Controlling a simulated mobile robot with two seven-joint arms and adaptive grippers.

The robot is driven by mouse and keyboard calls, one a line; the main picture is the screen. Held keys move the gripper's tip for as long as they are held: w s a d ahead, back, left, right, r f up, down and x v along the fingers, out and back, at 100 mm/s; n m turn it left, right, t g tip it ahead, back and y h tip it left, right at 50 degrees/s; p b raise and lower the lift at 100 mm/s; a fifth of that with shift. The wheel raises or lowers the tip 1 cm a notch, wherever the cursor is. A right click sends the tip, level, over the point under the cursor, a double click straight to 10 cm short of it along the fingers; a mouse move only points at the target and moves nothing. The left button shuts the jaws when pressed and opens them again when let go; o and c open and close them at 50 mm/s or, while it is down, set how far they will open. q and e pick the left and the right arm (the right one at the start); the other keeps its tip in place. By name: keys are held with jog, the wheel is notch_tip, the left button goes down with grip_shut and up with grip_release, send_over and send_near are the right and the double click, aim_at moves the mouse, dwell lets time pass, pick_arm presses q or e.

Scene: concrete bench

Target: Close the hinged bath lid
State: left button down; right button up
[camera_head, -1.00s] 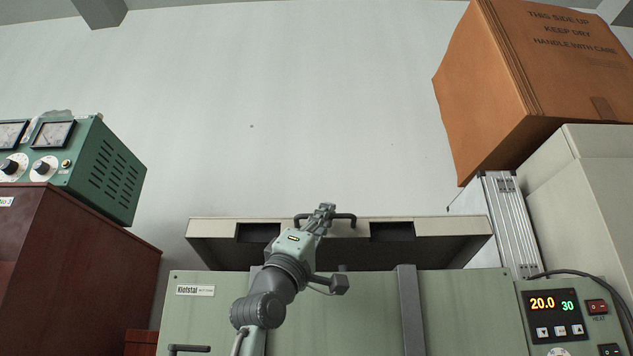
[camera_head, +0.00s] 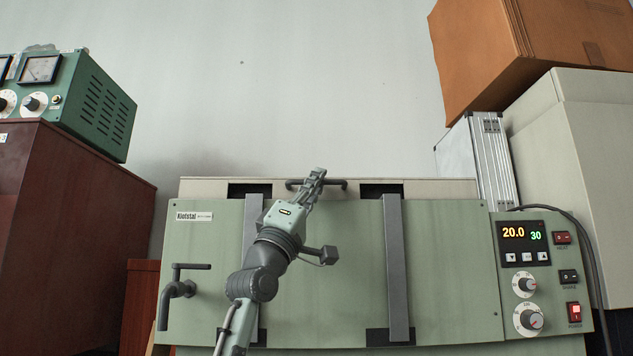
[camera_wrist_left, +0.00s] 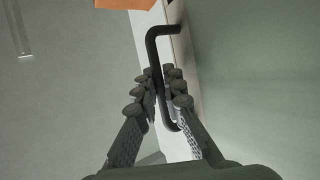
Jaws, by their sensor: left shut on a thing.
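The bath lid (camera_head: 440,188) shows in the head view as a low beige strip just above the green bath front (camera_head: 300,245). Its dark bar handle (camera_head: 338,184) is on the lid's front edge. My left gripper (camera_head: 317,174) is shut on this handle, near its middle. In the left wrist view the fingers (camera_wrist_left: 159,82) lie on both sides of the dark handle (camera_wrist_left: 152,48), and the pale lid edge (camera_wrist_left: 188,55) runs beside it. The lid's top and any gap under it are hidden from this low angle. My right gripper is not in view.
A control panel (camera_head: 533,262) with display, knobs and switches is at the bath's right. A dark red cabinet (camera_head: 70,230) with a green meter box (camera_head: 95,108) stands left. A carton (camera_head: 480,60) rests on a pale case (camera_head: 570,150) at right. The wall above the lid is bare.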

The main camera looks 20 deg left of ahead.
pick_arm(q)
jog(key=shift+w+d+f, duration=0.15)
jog(key=shift+d+f, duration=0.05)
jog(key=shift+f, duration=0.2)
jog(key=c, duration=1.9)
grip_release()
jog(key=shift+a, duration=0.1)
jog(key=v, duration=1.2)
jog(key=shift+s+a+r, duration=0.1)
jog(key=shift+s+r, duration=0.05)
jog(key=shift+s, duration=0.05)
